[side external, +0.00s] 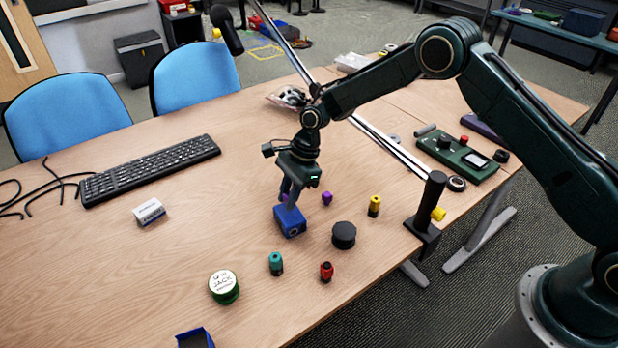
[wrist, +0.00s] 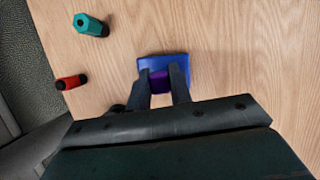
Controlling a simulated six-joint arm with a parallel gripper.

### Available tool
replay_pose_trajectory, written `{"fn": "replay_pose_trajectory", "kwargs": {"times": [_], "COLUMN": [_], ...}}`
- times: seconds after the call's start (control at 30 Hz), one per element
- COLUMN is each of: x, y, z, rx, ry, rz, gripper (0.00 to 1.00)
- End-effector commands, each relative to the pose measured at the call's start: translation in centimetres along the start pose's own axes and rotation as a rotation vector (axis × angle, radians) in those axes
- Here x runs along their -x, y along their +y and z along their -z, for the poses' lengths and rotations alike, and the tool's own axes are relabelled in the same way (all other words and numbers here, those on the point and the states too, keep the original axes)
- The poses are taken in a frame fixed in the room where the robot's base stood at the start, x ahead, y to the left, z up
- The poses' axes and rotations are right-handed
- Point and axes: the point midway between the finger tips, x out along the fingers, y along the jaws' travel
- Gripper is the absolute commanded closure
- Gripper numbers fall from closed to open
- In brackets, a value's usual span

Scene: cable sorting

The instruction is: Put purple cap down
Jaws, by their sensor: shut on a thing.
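My gripper (side external: 291,198) points down over a small blue box (side external: 289,222) near the middle of the table. It is shut on a purple cap (side external: 283,198), which shows between the fingers. In the wrist view the purple cap (wrist: 158,82) sits between my gripper's fingertips (wrist: 161,76), in front of the blue box (wrist: 163,58). The fingers hide part of the cap and box, so I cannot tell whether the cap touches the box. A second small purple piece (side external: 327,198) stands on the table just right of the gripper.
A black round piece (side external: 344,235), a yellow connector (side external: 374,206), a red one (side external: 326,271) and a teal one (side external: 276,263) stand nearby. A green round tin (side external: 223,287) is front left. A black post (side external: 428,215) stands at the right edge.

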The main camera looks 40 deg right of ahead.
Motion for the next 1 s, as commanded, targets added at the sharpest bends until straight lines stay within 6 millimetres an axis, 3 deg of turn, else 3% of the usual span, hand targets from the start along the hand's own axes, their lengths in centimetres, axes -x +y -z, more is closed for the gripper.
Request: {"fn": "replay_pose_trajectory", "kwargs": {"times": [0.2,0.67,0.7,0.77,0.8,1.0], "x": [-1.9,-2.3,-2.2,-2.2,-2.2,-2.2], "y": [0.0,0.0,0.0,0.0,0.0,0.0], "z": [0.7,0.9,0.9,0.9,0.9,0.9], "rx": [0.0,0.0,0.001,0.0,0.0,0.0], "ry": [0.0,-0.001,-0.001,-0.001,-0.001,-0.001], "rz": [0.0,0.001,0.001,0.001,0.001,0.001], "gripper": [1.0,1.0,0.73,0.61,0.57,0.57]}}
